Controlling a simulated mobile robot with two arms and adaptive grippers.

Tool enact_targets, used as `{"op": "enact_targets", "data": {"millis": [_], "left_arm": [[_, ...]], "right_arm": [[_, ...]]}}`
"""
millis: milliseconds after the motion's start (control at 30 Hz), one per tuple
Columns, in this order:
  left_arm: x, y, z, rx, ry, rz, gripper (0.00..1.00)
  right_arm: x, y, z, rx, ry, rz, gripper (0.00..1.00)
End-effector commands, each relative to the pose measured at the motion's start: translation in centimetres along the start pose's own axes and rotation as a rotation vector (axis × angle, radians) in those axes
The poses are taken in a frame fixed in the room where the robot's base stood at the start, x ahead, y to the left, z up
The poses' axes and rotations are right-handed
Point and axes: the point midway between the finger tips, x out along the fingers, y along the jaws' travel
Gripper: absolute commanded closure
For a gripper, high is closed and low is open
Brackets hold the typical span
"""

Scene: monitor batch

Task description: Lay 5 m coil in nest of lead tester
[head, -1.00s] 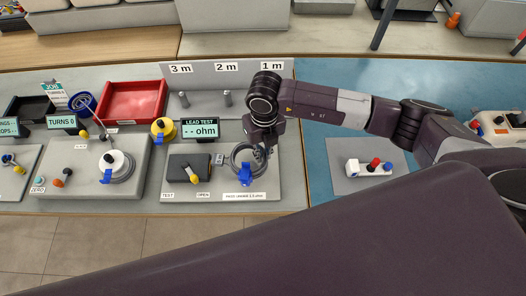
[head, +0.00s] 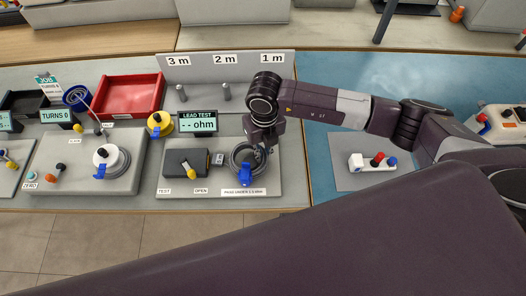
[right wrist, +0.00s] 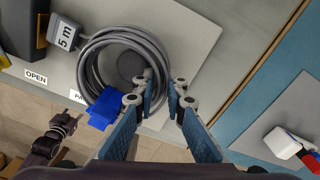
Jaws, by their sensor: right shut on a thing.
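The grey 5 m coil (head: 233,159) is a looped cable with a blue piece (head: 245,175) at its near side. It lies over the right part of the lead tester's grey board (head: 271,182). In the right wrist view, the coil (right wrist: 98,48) rings a dark round disc (right wrist: 132,67), and its "5 m" tag (right wrist: 65,34) is at upper left. My right gripper (head: 264,149) is shut on the coil's right side; its fingers (right wrist: 164,88) hide part of the loop. I cannot tell whether the coil rests fully down. The tester display (head: 198,122) reads "-- ohm". My left gripper is not in the head view.
A dark box with a yellow-tipped lever (head: 190,171) stands left of the coil. Behind are pegs (head: 225,92) under length labels and a red tray (head: 130,97). A winder with a white spool (head: 104,155) is at left. A white block with coloured knobs (head: 373,162) is at right.

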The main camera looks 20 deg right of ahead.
Motion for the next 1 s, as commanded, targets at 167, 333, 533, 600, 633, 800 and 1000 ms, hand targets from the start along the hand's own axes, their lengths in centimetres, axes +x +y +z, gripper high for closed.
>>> {"op": "enact_targets", "data": {"millis": [167,333,533,600,633,800,1000], "left_arm": [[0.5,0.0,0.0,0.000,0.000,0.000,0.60],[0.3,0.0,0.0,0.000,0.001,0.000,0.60],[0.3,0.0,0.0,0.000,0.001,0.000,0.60],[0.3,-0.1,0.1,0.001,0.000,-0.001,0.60],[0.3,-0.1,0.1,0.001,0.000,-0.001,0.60],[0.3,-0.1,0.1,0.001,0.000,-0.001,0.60],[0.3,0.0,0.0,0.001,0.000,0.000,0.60]], "right_arm": [[0.4,0.0,0.0,0.000,-0.001,0.001,1.00],[0.3,0.0,0.0,0.000,-0.001,0.001,0.70],[0.3,0.0,0.0,0.000,0.000,0.000,0.68],[0.3,0.0,0.0,0.000,0.001,-0.001,0.68],[0.3,0.0,0.0,0.000,0.000,-0.001,0.68],[-1.3,0.0,0.1,-0.001,-0.003,0.001,0.68],[-5.5,0.0,0.2,-0.001,-0.006,0.000,0.68]]}}
